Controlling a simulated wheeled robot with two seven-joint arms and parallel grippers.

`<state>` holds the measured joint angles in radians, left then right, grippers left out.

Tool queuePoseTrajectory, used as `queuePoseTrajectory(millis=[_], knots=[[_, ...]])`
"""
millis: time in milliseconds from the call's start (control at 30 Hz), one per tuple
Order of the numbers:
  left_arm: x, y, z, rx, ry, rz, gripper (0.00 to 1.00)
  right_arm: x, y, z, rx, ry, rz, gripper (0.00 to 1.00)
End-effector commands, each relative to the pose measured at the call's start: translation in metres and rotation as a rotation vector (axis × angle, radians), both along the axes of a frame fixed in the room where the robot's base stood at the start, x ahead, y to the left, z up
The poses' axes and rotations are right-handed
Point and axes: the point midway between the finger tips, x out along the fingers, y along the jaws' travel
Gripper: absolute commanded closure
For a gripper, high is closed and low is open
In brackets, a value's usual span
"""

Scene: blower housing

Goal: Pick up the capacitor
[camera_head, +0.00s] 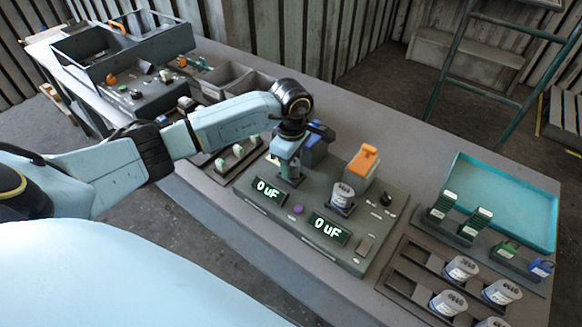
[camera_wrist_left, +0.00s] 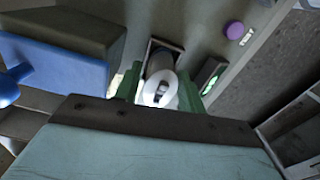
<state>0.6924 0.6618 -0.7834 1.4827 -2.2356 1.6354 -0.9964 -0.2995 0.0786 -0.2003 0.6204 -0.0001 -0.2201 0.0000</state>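The tester (camera_head: 310,222) is a dark grey box with two green displays, both reading 0 uF. A white capacitor (camera_head: 343,194) stands upright in its right socket. My left gripper (camera_head: 289,172) points down at the left socket, behind the left display. In the left wrist view a pale, round-ended capacitor (camera_wrist_left: 160,88) sits between the green fingers of my left gripper (camera_wrist_left: 161,92), over a dark square socket. The fingers flank it closely; I cannot tell whether they press on it. In the head view the gripper hides that capacitor. My right gripper is not in view.
An orange lever block (camera_head: 363,166) and a blue one (camera_head: 316,150) stand behind the sockets. More capacitors (camera_head: 461,269) stand in the dark rack at the right front. A teal tray (camera_head: 512,200) is empty. Grey bins (camera_head: 215,80) stand to the left.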

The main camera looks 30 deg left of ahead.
Motion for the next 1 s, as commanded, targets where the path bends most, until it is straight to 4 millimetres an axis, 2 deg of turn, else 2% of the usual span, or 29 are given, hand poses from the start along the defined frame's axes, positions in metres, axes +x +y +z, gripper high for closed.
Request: queuePoseTrajectory(millis=[133, 333, 633, 767, 1000], knots=[[0.000, 0.000, 0.000, 0.000, 0.000, 0.000, 0.60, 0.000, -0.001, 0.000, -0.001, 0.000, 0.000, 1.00], [0.000, 0.000, 0.000, 0.000, 0.000, -0.001, 0.86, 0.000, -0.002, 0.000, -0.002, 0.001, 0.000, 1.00], [0.001, 0.000, 0.005, 0.000, -0.002, -0.001, 0.87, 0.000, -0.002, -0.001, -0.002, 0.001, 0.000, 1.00], [0.001, 0.000, 0.022, -0.001, -0.005, -0.002, 0.87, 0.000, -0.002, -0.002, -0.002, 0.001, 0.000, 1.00], [0.001, 0.000, 0.070, 0.000, -0.005, -0.002, 0.87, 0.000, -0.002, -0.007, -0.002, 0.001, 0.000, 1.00]])
